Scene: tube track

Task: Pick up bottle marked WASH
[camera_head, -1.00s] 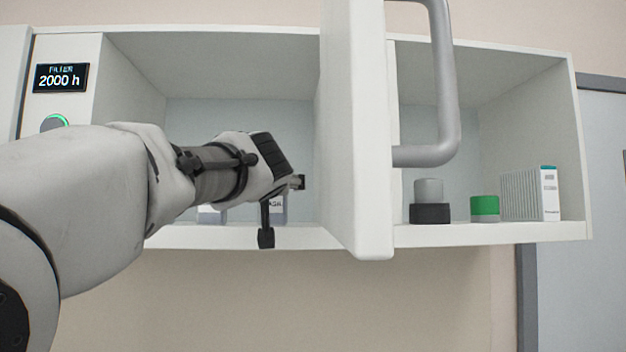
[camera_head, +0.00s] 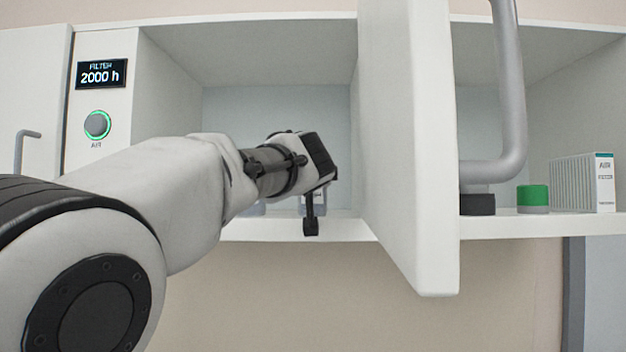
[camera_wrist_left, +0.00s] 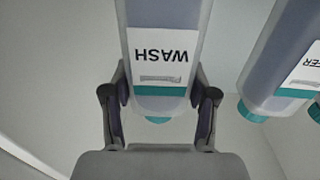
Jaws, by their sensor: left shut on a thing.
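The bottle marked WASH (camera_wrist_left: 165,45) has a clear-grey body, a white label and teal at the end near my gripper. In the wrist view my left gripper (camera_wrist_left: 160,85) has one finger on each side of it and is shut on it. In the head view my left gripper (camera_head: 322,190) is inside the open cabinet, and only a small part of the labelled bottle (camera_head: 316,200) shows behind it. I cannot tell whether the bottle touches the shelf. My right gripper is in neither view.
A second teal-ended bottle (camera_wrist_left: 280,60) stands close beside it. The upright white door panel (camera_head: 410,150) with a grey handle (camera_head: 512,100) is just right of my gripper. A green-topped item (camera_head: 532,198) and a ribbed white box (camera_head: 585,183) sit further right. A display panel (camera_head: 101,75) is left.

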